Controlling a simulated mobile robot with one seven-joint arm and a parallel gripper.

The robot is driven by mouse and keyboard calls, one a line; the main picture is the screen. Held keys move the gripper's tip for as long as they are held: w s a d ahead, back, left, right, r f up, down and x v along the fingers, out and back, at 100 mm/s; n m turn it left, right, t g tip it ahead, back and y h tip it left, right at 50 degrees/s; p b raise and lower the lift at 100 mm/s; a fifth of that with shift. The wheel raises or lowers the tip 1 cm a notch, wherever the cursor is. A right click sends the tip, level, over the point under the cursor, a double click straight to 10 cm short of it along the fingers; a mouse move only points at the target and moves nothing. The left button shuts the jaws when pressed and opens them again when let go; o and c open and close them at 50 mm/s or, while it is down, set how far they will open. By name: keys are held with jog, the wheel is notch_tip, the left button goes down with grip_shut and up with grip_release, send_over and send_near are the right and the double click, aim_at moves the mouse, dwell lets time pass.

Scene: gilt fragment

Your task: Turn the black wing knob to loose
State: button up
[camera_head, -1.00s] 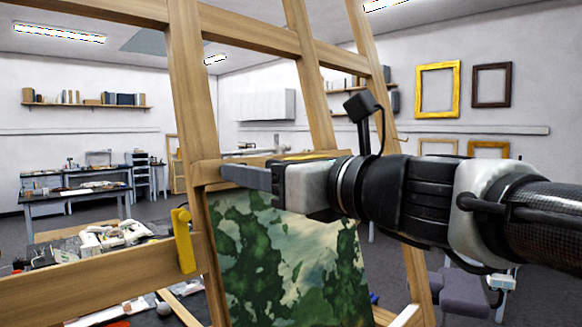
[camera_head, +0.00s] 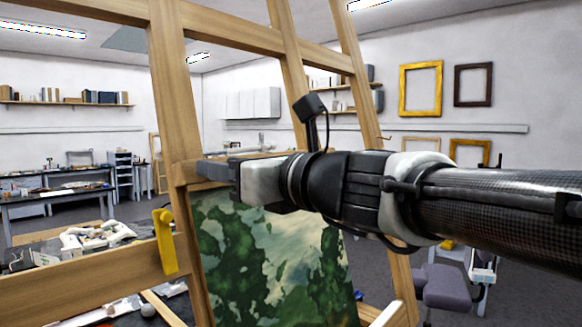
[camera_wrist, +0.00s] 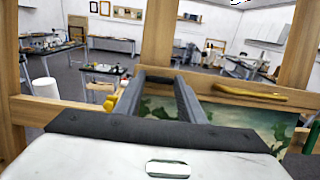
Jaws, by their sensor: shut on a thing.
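My gripper (camera_head: 205,167) is at the wooden easel (camera_head: 170,110), close to its left upright, just above the painting (camera_head: 275,262). In the wrist view its two grey fingers (camera_wrist: 159,74) reach forward over the painting's top edge, with a gap between them along their length. A yellow knob (camera_head: 165,240) sits lower left on the easel, apart from the gripper.
A yellow lever-like piece (camera_wrist: 250,93) lies along the easel's crossbar in the wrist view. A cluttered table (camera_head: 75,245) stands at left. A grey-purple seat (camera_head: 447,286) is at lower right. Picture frames (camera_head: 420,88) hang on the far wall.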

jog(key=shift+f, duration=0.1)
jog(key=n+g+h+b, duration=0.1)
jog(key=n+b, duration=0.1)
jog(key=n, duration=1)
jog(key=r+n+g+h+b, duration=0.1)
jog(key=n+h+b, duration=0.1)
jog(key=n, duration=0.9)
jog(key=n+g+h+b, duration=0.2)
jog(key=n, duration=1)
jog(key=shift+w+a+r+n+b, duration=0.1)
jog(key=shift+a+r+n+b, duration=0.05)
jog(key=shift+r+n+b, duration=0.2)
dwell(0.4)
jog(key=o, duration=1.1)
jog(key=shift+c, duration=0.2)
